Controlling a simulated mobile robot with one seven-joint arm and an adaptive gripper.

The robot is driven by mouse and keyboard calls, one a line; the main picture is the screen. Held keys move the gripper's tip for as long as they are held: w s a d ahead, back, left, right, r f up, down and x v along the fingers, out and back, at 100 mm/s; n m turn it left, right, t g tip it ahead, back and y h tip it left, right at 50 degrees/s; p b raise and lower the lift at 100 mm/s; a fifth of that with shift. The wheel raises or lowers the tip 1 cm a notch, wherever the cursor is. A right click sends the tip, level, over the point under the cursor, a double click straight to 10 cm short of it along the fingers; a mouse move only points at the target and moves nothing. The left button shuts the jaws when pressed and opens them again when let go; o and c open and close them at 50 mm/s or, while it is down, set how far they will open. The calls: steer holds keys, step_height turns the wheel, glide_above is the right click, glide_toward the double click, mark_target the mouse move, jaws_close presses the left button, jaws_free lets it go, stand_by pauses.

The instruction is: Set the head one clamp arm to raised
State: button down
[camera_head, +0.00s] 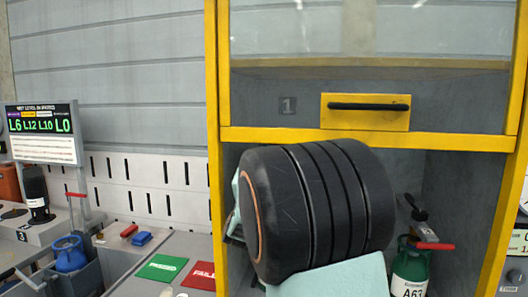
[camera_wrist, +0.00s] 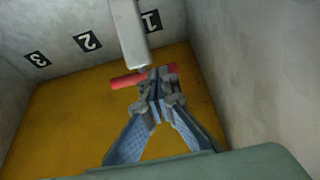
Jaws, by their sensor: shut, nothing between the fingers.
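In the wrist view a pale grey clamp arm (camera_wrist: 129,35) comes in from the top edge and ends at a red crossbar handle (camera_wrist: 127,81). A "1" plate (camera_wrist: 151,21) is on the wall beside it. My gripper (camera_wrist: 156,88) is shut, its fingertips together and overlapping the middle of the red handle in the picture; I cannot tell whether they touch it. In the head view my arm hides the gripper. A red handle (camera_head: 434,246) shows there above a green cylinder marked A63 (camera_head: 410,268); I cannot tell whether it is the same handle.
Plates "2" (camera_wrist: 87,41) and "3" (camera_wrist: 37,59) line the wall in the wrist view. Green (camera_head: 161,267) and red (camera_head: 200,275) mats lie left.

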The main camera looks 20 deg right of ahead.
steer(key=shift+g+y, duration=0.5)
steer(key=shift+g, duration=0.2)
steer(key=w+d+r+p, duration=0.2)
steer(key=r+p, duration=0.1)
steer(key=shift+w, duration=0.3)
steer(key=shift+r, duration=0.1)
